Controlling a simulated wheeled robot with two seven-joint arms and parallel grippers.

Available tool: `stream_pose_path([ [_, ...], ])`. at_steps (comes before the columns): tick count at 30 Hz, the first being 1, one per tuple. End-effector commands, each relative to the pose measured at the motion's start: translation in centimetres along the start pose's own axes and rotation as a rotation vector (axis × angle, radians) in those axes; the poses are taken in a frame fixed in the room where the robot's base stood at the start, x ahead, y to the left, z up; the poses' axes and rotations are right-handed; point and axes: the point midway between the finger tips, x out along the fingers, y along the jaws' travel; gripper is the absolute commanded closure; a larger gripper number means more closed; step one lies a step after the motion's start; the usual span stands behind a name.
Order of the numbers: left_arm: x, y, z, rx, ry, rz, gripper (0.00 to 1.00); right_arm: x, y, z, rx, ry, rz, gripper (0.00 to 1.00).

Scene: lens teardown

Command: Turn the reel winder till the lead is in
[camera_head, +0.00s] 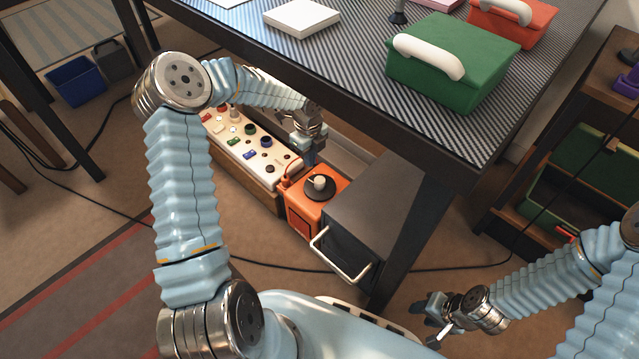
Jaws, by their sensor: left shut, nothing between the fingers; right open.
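The reel winder is an orange box (303,217) under the table, with a black disc (327,193) and a pale knob (319,183) on its top. My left gripper (312,160) reaches under the table and points down, just behind the knob in the picture. It is shut and empty; I cannot tell whether it touches the knob. A dark lead (275,266) runs along the floor in front of the orange box; where it joins the box is not clear. My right gripper (436,322) is open and empty, low at the lower right, away from the winder.
A dark cabinet (362,205) with a pale handle stands right of the winder. A white panel (243,147) with coloured parts lies to its left. The striped tabletop (350,62) overhangs them, carrying a green toolbox (450,65). Shelving (545,200) stands at right.

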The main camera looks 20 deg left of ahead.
Motion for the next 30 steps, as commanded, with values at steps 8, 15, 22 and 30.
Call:
stream_pose_path([
  [8,3.9,0.1,0.0,-0.004,0.001,0.001,1.0,3.1,1.0,0.1,0.0,-0.002,-0.004,0.57],
  [15,6.3,0.0,0.0,-0.003,0.0,0.001,1.0,4.3,1.4,0.0,0.0,0.002,-0.004,0.57],
  [22,6.7,0.0,0.0,-0.004,0.001,0.001,1.0,4.3,1.4,0.0,0.001,0.003,-0.004,0.57],
  [30,6.7,0.0,-0.1,-0.004,0.001,0.001,1.0,4.3,1.4,0.0,0.0,0.003,-0.004,0.57],
])
